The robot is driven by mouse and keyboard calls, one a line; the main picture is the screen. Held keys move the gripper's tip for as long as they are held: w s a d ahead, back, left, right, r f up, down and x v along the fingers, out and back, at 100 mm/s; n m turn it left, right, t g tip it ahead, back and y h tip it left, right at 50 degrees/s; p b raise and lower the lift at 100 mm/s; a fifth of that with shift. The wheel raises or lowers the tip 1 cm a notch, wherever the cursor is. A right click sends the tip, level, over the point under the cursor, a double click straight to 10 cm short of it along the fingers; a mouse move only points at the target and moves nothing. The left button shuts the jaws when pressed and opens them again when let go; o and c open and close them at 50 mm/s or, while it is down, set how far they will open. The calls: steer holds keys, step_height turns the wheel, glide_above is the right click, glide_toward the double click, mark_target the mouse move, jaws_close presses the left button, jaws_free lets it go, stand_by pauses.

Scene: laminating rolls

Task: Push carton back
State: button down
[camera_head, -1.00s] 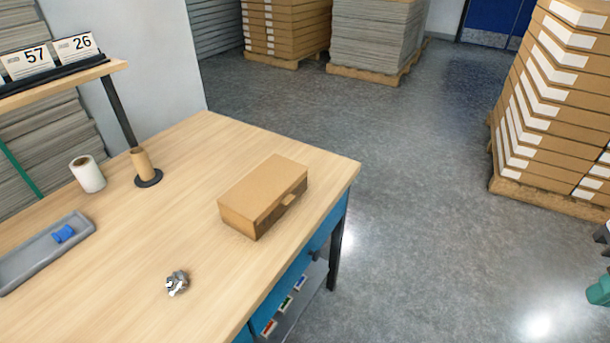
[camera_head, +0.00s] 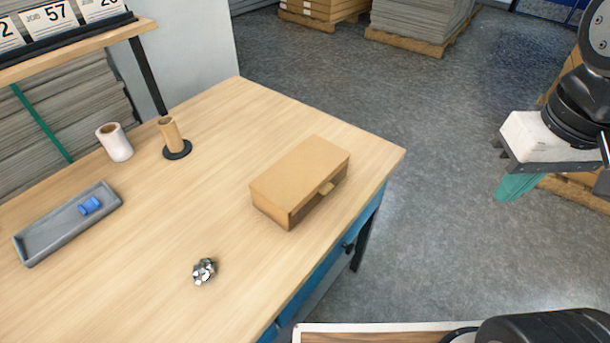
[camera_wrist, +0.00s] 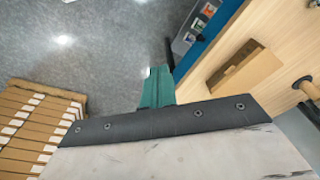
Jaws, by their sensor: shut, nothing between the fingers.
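The brown carton (camera_head: 300,178) sits on the wooden table (camera_head: 190,230) close to its right edge. Its near long side shows a dark opening with a small tab. The carton also shows in the wrist view (camera_wrist: 246,68), at upper right on the table. My gripper (camera_head: 519,187), with teal fingers, hangs over the floor right of the table, well apart from the carton. In the wrist view the teal fingers (camera_wrist: 158,88) are together and hold nothing.
On the table are a white roll (camera_head: 115,142), a cardboard core on a dark base (camera_head: 172,138), a grey tray (camera_head: 70,225) with a blue piece, and a small metallic object (camera_head: 204,271). A shelf with number cards (camera_head: 60,20) stands at upper left. Stacked pallets stand behind.

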steer(key=w+a+f+n, duration=0.4)
steer(key=w+a+n, duration=0.2)
steer(key=w+a, duration=0.4)
steer(key=n+g, duration=0.1)
steer(key=n, duration=0.3)
glide_toward(326, 191)
steer(key=s+d+r, duration=0.2)
steer(key=d+r, duration=0.1)
steer(key=f, duration=0.9)
steer(key=shift+s+d+f, duration=0.1)
steer(key=shift+s+f, duration=0.1)
steer(key=shift+f, duration=0.15)
steer(key=shift+w+a, duration=0.8)
steer(key=shift+a, duration=0.2)
steer(key=shift+w+a, duration=0.45)
steer(key=shift+a, duration=0.15)
